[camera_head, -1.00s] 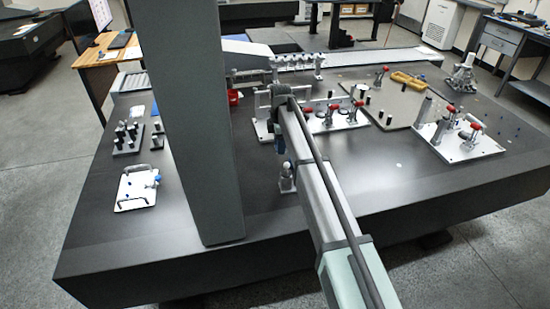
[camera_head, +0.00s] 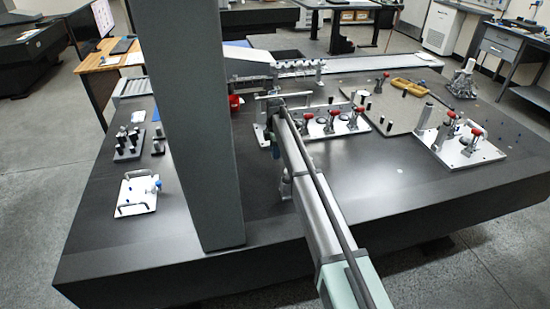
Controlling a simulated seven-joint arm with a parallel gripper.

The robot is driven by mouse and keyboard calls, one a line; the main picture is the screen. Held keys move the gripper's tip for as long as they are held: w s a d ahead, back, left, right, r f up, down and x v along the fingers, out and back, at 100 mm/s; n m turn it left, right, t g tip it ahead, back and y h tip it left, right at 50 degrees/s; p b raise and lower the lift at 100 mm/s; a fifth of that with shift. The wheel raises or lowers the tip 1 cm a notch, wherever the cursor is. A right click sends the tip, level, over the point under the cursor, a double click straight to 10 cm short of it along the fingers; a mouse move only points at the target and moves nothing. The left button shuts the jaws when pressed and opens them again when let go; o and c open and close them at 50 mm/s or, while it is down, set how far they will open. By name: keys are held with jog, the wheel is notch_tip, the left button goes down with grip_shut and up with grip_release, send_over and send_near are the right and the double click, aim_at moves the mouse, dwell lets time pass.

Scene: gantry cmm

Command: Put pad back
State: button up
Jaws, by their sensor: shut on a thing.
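My gripper (camera_head: 275,151) is at the far end of my arm, over the dark granite table (camera_head: 345,190) near the middle. It points down and is small and partly hidden by my own arm. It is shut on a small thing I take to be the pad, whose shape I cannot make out. A white plate with dark handles (camera_head: 137,195) lies at the table's left. A pale plate with red-topped clamps (camera_head: 340,125) lies just behind and right of my gripper. I cannot tell which place is the pad's own.
A thick grey column (camera_head: 188,130) hides the left-middle table. A small post (camera_head: 285,188) stands partly behind my arm. Another clamp plate (camera_head: 455,150) is at the right, a rack of cylinders (camera_head: 128,145) at the left. The front right of the table is clear.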

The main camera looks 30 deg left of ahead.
aim_at(275, 163)
jog(key=shift+f, duration=2)
jog(key=shift+f, duration=0.2)
jog(key=o, duration=0.9)
notch_tip(275, 163, up, 12)
jog(key=shift+r, duration=0.25)
